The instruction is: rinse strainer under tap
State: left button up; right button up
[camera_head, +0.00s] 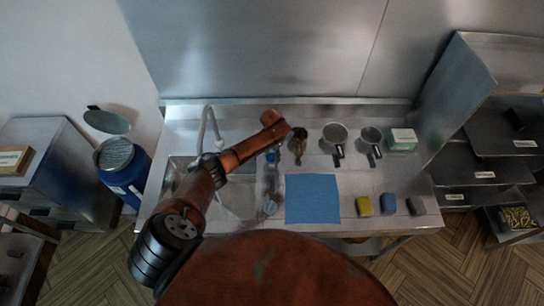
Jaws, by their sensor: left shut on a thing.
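My left arm reaches in from the lower left across the sink. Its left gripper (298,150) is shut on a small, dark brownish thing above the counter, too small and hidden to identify. A larger round strainer or pan (336,133) with a dark handle lies just right of the gripper, apart from it. A smaller one (371,135) lies further right. The curved tap (211,122) stands behind the sink (238,196), left of the gripper. My arm hides part of the sink. I cannot see water running. My right gripper is not in view.
A blue cloth (312,198) lies at the counter's middle front. Clear, blue-ended items (270,182) stand beside the sink. Yellow (364,206), blue (388,204) and grey (415,206) blocks line the right front. A white-green box (403,139) stands behind. A blue drum (128,178) is left.

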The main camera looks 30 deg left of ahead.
aim_at(272, 157)
pick_arm(q)
jog(key=o, duration=1.2)
jog(key=shift+c, duration=0.2)
notch_tip(272, 157, up, 12)
